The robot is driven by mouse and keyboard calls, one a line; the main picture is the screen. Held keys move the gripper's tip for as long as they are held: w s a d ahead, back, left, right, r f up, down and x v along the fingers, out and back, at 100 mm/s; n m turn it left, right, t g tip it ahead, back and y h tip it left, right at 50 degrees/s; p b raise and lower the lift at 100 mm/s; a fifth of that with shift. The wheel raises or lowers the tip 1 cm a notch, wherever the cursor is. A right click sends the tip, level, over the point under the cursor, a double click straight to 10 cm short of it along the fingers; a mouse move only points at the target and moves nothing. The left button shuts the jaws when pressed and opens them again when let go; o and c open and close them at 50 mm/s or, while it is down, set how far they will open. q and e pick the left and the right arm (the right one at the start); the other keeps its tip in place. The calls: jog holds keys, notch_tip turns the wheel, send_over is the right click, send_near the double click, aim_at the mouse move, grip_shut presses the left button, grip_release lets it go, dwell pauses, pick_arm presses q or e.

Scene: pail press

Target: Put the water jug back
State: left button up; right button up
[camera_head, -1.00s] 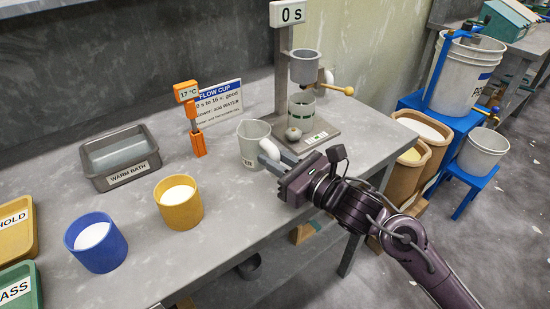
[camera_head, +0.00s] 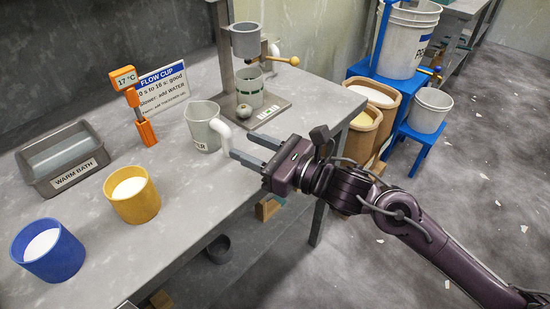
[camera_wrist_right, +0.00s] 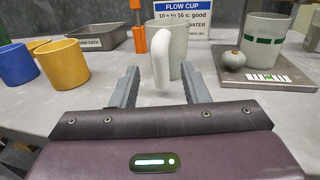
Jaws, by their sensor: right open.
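The water jug (camera_head: 202,128) is a pale grey pitcher with a white handle (camera_head: 222,132) and a partly visible label. It stands upright on the grey bench, and its handle faces my right gripper. My right gripper (camera_head: 243,146) is open and empty, its two grey fingers pointing at the handle from just short of it. In the right wrist view the jug (camera_wrist_right: 176,45) stands beyond the fingers, with its handle (camera_wrist_right: 162,60) in line with the gap between them. My left gripper is not in view.
A flow cup stand (camera_head: 228,60) with a green-marked cup (camera_head: 250,88) is behind the jug. A thermometer (camera_head: 133,105), sign (camera_head: 165,90), warm bath (camera_head: 28,168), yellow cup (camera_head: 133,200) and blue cup (camera_head: 50,257) are left. The bench edge lies below the gripper.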

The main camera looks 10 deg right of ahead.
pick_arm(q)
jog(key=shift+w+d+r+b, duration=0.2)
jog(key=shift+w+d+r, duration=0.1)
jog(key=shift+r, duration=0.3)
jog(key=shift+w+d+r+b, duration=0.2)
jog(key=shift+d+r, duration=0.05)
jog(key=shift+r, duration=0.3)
pick_arm(e)
jog(key=v, duration=0.6)
